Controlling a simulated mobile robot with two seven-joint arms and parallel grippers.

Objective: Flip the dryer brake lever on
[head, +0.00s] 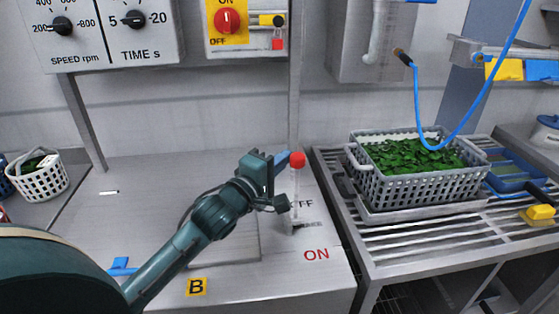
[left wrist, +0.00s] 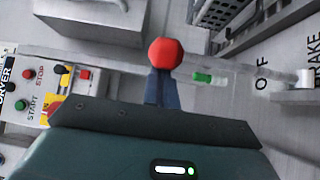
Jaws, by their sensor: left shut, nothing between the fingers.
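The dryer brake lever has a red ball knob (head: 297,160) on a thin pale shaft. It stands roughly upright from a small base on the steel top, beside the partly covered OFF marking (head: 302,203). My right gripper is not in view.
A grey basket of greens (head: 420,190) stands on the slatted rack at right. A blue hose (head: 417,100) hangs above it. Dial panels and a red switch (head: 227,21) are on the wall. A white basket (head: 40,180) is at left. The steel top around the lever is mostly clear.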

